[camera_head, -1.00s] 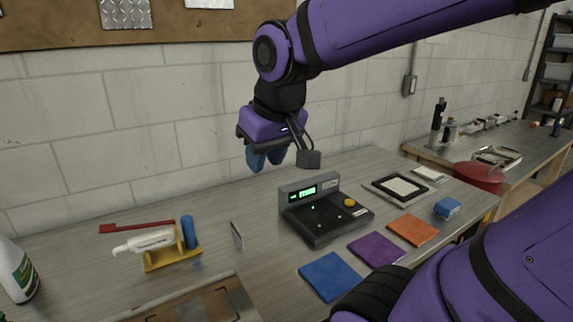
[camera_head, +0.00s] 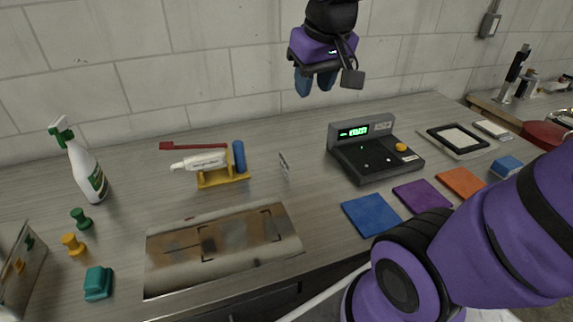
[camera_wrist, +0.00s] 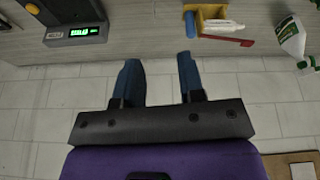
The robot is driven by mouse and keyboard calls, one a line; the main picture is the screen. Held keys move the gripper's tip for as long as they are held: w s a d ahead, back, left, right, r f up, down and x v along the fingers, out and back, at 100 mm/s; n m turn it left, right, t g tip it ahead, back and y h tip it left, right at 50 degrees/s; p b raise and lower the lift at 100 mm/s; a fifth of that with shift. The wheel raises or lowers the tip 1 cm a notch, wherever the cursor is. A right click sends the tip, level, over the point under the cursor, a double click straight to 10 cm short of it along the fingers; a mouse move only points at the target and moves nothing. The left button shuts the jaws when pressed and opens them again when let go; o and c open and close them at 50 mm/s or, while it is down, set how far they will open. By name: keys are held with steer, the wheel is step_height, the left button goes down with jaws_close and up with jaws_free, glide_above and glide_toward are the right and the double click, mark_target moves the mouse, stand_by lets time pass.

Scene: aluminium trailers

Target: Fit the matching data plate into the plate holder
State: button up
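My gripper (camera_head: 317,82) hangs high in front of the wall, above and left of the display device. Its two blue fingers stand apart with nothing between them, as the wrist view shows too (camera_wrist: 160,82). A small thin plate (camera_head: 284,166) stands on edge on the bench, left of the device; its markings are too small to read. A worn, rust-stained metal panel (camera_head: 165,272) with dark corner marks lies at the front edge. I cannot tell for certain which thing is the plate holder.
The device (camera_head: 370,172) has a lit green display. Blue (camera_head: 371,214), purple (camera_head: 422,195) and orange (camera_head: 461,182) squares lie before it. A yellow stand (camera_head: 222,179) holds a white tube and blue cylinder. A spray bottle (camera_head: 88,172) stands left. The bench between stand and device is mostly clear.

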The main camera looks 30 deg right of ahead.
steer(key=w+d+f+g, duration=0.15)
steer(key=w+f, duration=0.25)
steer(key=w, duration=0.4)
steer(key=m+g, duration=0.2)
glide_above(285, 163)
steer(key=w, duration=0.1)
steer(key=shift+y, duration=0.4)
step_height(285, 163, down, 20)
steer(key=shift+w+d+f, duration=0.1)
steer(key=shift+d, duration=0.05)
step_height(285, 163, down, 6)
steer(key=shift+r, duration=0.2)
steer(key=shift+d+f, duration=0.15)
steer(key=shift+f, duration=2.65)
jaws_close()
